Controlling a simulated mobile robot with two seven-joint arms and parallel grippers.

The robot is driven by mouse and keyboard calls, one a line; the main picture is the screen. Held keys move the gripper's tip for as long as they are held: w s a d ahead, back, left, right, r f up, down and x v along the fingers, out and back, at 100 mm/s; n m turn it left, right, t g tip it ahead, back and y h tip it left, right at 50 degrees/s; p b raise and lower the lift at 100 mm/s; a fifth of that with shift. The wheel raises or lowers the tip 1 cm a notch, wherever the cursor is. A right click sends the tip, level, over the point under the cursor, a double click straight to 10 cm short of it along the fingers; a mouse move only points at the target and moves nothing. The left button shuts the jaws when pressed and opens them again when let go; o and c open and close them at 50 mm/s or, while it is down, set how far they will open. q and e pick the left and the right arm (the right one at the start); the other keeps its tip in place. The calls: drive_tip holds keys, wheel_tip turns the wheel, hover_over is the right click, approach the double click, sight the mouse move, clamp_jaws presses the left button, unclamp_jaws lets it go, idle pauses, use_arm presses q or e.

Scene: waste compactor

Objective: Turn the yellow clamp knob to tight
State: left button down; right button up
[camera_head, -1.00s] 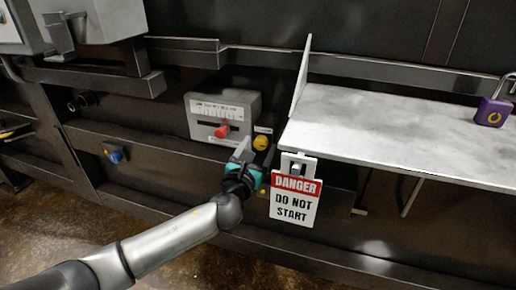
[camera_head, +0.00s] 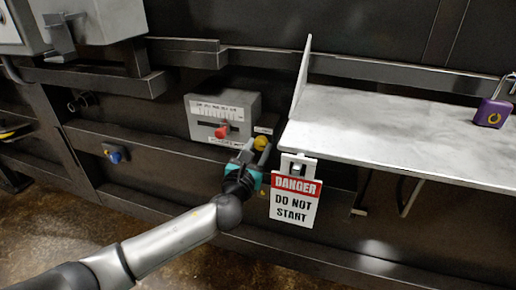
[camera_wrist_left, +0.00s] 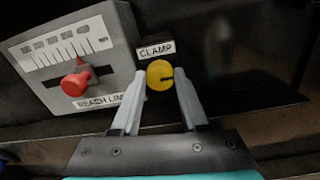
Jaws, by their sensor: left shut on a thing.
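The yellow clamp knob (camera_head: 261,142) sits right of the grey box, beside the edge of the grey shelf. In the left wrist view the round knob (camera_wrist_left: 159,70) shows a short dark line on its face, running toward the right, under a CLAMP label (camera_wrist_left: 156,50). My left gripper (camera_head: 257,149) reaches up to it from below. Its two grey fingertips (camera_wrist_left: 160,82) are on either side of the knob and shut on it. The knob's far side is hidden. My right gripper is not in view.
The grey reach limit box (camera_head: 247,102) with a red slider knob (camera_head: 222,131) is close on the left. A DANGER DO NOT START sign (camera_head: 295,202) hangs close on the right below the shelf (camera_head: 390,125). A purple padlock (camera_head: 492,112) is at the far right.

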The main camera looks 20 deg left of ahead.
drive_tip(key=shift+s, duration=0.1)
use_arm(q)
drive_tip(key=shift+n, duration=0.4)
drive_tip(key=shift+n+p, duration=0.45)
drive_tip(key=shift+n, duration=0.65)
drive_tip(key=n, duration=0.4)
drive_tip(key=shift+a+n+p, duration=0.1)
drive_tip(key=shift+n+p, duration=0.2)
drive_tip(key=shift+p, duration=0.05)
drive_tip(key=n, duration=0.7)
drive_tip(key=shift+p, duration=0.4)
drive_tip(key=shift+n+h, duration=0.3)
drive_tip(key=shift+n, duration=1.1)
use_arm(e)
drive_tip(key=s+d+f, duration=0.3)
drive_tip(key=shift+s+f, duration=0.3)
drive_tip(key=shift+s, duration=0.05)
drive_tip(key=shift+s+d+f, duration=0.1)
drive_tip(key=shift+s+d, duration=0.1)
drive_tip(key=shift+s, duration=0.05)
